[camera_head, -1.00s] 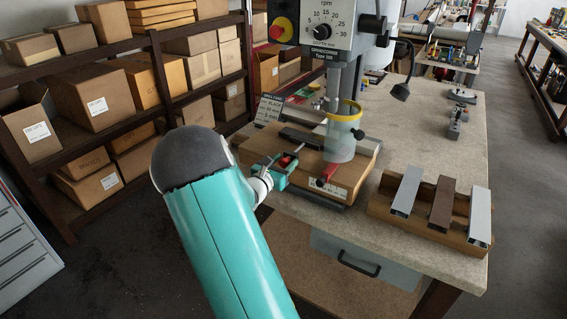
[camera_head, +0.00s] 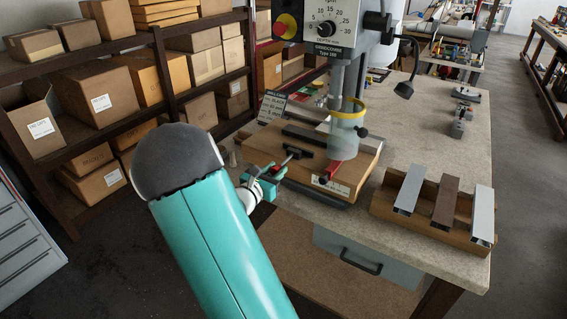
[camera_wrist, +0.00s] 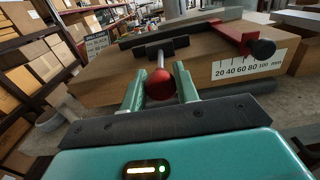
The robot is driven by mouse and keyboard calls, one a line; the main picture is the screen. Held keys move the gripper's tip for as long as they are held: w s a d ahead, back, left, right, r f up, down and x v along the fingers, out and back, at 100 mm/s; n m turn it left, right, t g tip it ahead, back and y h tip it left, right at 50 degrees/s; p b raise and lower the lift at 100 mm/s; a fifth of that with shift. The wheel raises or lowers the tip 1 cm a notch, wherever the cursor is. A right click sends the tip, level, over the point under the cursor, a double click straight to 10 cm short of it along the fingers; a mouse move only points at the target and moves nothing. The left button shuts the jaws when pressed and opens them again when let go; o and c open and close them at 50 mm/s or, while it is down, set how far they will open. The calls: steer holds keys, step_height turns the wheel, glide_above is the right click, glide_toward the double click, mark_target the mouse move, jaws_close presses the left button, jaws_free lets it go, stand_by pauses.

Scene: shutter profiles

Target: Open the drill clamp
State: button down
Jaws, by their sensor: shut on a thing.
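The drill clamp sits on a wooden jig board (camera_head: 258,150) under the drill press. Its red ball knob (camera_wrist: 160,84) is on a metal rod (camera_wrist: 160,58) that runs to a dark clamp jaw (camera_wrist: 161,47), also in the head view (camera_head: 298,152). My gripper (camera_wrist: 160,92) is shut on the red knob, its two green fingers on either side. In the head view my gripper (camera_head: 266,182) is at the board's left front edge, and the knob is mostly hidden by it. A dark fence bar (camera_head: 305,136) lies behind the jaw, with a gap between them.
A red stop (camera_head: 333,170) with a dark knob sits by the scale. The drill's clear guard (camera_head: 344,135) stands over the board. A wooden tray (camera_head: 425,217) with three profiles is at the right. Shelves (camera_head: 160,80) stand at the left.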

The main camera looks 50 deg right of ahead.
steer(key=shift+a, duration=0.65)
steer(key=c, duration=1.5)
jaws_free()
steer(key=o, duration=0.4)
steer(key=shift+s+a+r, duration=0.1)
steer(key=shift+a, duration=0.15)
steer(key=shift+d, duration=0.25)
steer(key=shift+a, duration=0.2)
steer(key=s+a, duration=0.1)
steer(key=a, duration=1.2)
steer(key=shift+a, duration=0.2)
